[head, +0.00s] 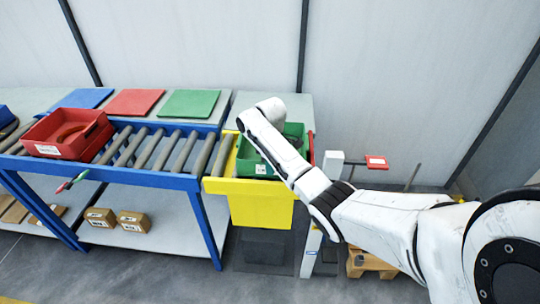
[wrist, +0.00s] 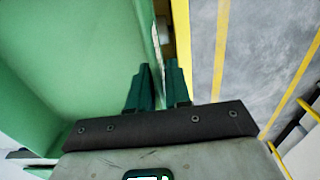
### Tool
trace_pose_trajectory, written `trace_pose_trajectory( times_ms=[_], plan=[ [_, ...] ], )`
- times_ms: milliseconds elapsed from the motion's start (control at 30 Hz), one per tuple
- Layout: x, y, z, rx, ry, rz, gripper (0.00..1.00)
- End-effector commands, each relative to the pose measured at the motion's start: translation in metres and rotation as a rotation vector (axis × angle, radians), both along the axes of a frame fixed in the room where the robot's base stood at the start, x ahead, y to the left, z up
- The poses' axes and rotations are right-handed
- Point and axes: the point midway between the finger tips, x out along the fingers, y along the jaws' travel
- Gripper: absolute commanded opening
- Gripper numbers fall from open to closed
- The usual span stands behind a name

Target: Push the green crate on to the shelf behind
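The green crate (head: 297,131) stands on the yellow stand (head: 262,207) at the end of the roller conveyor, with a white label on its front. The grey shelf (head: 300,104) lies just behind it. My white arm reaches across the crate from the right; my gripper's fingers cannot be made out in the head view. In the wrist view my gripper (wrist: 158,82) has its two dark green fingers close together, one on each side of the crate's wall (wrist: 142,35). They look shut on that wall, though the contact is partly hidden.
Blue, red and green mats (head: 190,104) lie on the back shelf left of the grey part. A post with a red-edged sign (head: 376,162) stands right of the stand.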

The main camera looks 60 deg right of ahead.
Motion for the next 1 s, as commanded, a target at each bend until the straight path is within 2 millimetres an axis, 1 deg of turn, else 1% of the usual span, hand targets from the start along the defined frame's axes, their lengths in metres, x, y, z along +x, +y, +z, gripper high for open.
trace_pose_trajectory(
  times_ms=[100, 200, 533, 567, 733, 1000],
  plan=[
    [0.0, 0.0, -0.013, 0.0, 0.001, 0.0, 0.18],
    [0.0, 0.0, -0.019, 0.0, 0.0, 0.0, 0.18],
    [0.0, 0.0, -0.022, -0.001, -0.001, 0.0, 0.18],
    [0.0, 0.0, -0.022, -0.001, -0.001, 0.0, 0.17],
    [0.0, 0.0, -0.022, -0.001, -0.001, 0.0, 0.01],
    [0.0, 0.0, -0.022, -0.001, -0.001, 0.0, 0.0]
  ],
)
